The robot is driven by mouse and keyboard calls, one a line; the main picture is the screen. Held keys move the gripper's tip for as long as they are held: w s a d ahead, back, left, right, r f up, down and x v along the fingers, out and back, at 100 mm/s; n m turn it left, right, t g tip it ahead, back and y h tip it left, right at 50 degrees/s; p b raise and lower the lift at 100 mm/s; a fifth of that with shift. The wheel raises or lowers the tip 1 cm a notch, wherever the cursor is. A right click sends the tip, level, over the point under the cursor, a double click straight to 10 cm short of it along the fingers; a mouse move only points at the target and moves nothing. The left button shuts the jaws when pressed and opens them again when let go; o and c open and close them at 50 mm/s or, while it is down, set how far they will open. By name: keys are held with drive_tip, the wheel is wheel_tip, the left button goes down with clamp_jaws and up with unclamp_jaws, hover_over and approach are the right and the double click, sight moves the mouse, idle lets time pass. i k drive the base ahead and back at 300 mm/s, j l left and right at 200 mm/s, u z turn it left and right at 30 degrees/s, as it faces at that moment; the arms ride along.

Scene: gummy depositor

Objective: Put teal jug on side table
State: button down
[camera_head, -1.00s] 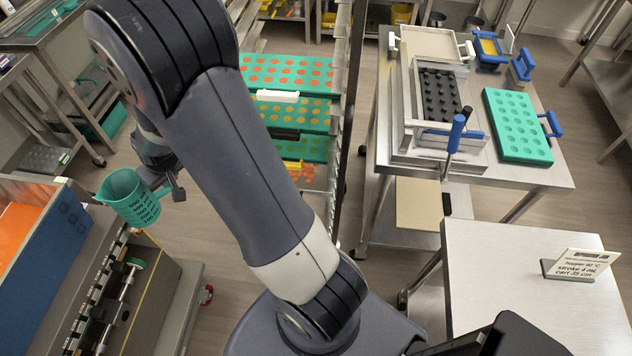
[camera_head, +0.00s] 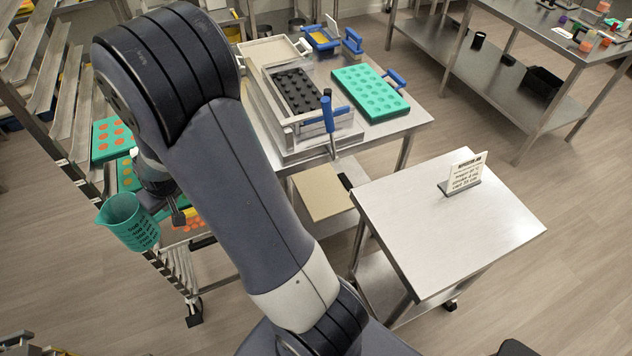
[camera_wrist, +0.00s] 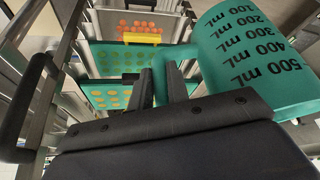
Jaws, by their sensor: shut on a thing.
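The teal jug (camera_head: 128,222) hangs in my gripper (camera_head: 178,212) at the left of the head view, tilted a little, with dark volume marks on its side. In the wrist view the jug (camera_wrist: 255,60) fills the upper right, and my gripper (camera_wrist: 160,85) is shut on its handle. The side table (camera_head: 450,225) is the small steel table at the right of the head view. Its top is bare except for a small sign (camera_head: 463,173) near the back. The jug is well left of this table, with my arm between them in the picture.
A rack with teal gummy trays (camera_head: 112,140) stands close behind the jug. A larger steel table (camera_head: 385,130) behind the side table holds a black mould, a teal mould (camera_head: 370,92) and blue-handled tools. Open floor (camera_head: 570,200) lies right of the side table.

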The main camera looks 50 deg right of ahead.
sight(445, 248)
drive_tip(key=k+z, duration=0.1)
drive_tip(key=z, duration=0.35)
drive_tip(key=k+z, duration=0.1)
drive_tip(key=z, duration=0.35)
drive_tip(key=k+z, duration=0.1)
drive_tip(key=z, duration=0.35)
drive_tip(key=i+j+z, duration=0.15)
drive_tip(key=z, duration=0.35)
drive_tip(key=i+j+z, duration=0.1)
drive_tip(key=j+z, duration=0.2)
drive_tip(key=z, duration=0.2)
drive_tip(key=i+j+z, duration=0.1)
drive_tip(key=j+z, duration=0.2)
drive_tip(key=z, duration=0.2)
drive_tip(key=j+z, duration=0.3)
drive_tip(key=z, duration=0.2)
